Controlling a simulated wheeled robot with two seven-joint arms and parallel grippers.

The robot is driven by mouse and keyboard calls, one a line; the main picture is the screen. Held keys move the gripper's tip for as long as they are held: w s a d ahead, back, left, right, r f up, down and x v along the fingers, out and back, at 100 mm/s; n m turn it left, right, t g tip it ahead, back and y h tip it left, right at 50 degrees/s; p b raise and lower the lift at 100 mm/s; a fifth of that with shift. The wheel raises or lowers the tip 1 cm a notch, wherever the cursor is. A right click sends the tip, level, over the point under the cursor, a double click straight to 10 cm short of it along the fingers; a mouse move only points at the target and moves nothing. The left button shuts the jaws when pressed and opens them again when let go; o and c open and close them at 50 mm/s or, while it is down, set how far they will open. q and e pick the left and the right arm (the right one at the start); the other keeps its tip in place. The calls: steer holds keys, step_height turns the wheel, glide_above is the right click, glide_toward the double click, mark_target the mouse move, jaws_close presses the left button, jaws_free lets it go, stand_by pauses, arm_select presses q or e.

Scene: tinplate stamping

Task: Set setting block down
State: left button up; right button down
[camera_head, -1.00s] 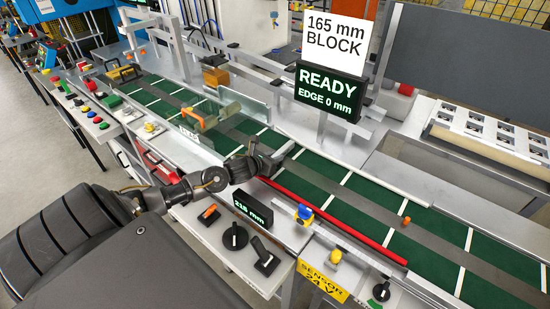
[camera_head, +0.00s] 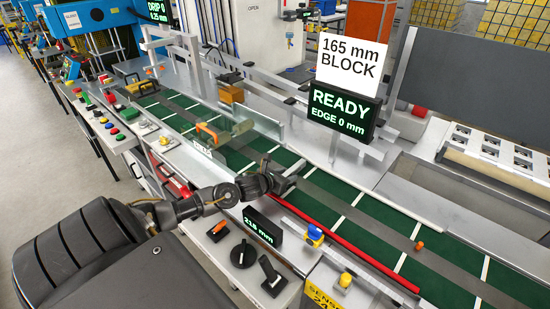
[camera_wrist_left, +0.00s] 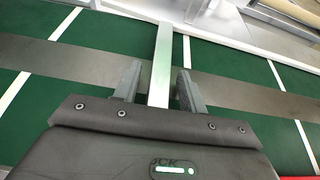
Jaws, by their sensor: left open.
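The setting block (camera_wrist_left: 161,62) is a pale metal bar over the green belt. In the left wrist view it runs from between my fingers to the light rail at the far side. My left gripper (camera_wrist_left: 159,72) is open, one finger on each side of the block, with a visible gap to each. In the head view the left gripper (camera_head: 277,179) is low over the belt, and only the far end of the block (camera_head: 295,167) shows past it. The block's near end is hidden by the gripper body. My right gripper is not in view.
The green belt (camera_head: 350,222) with white cross lines is clear to the right, except for a small orange piece (camera_head: 419,246). A red strip (camera_head: 360,255) edges the near side. A clear guard (camera_head: 240,127) stands left of the gripper. The sign reads READY (camera_head: 340,106).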

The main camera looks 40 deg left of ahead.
arm_select(q)
steer(key=shift+s+d+f+b, duration=0.15)
steer(key=shift+s+f+b, duration=0.1)
steer(key=shift+s+b, duration=0.35)
steer(key=v, duration=0.3)
steer(key=b+v, duration=0.1)
steer(key=v, duration=0.5)
steer(key=shift+s+r, duration=0.1)
steer(key=shift+r, duration=0.35)
steer(key=shift+b+v, duration=0.35)
steer(key=shift+v, duration=0.55)
steer(key=shift+r, duration=0.2)
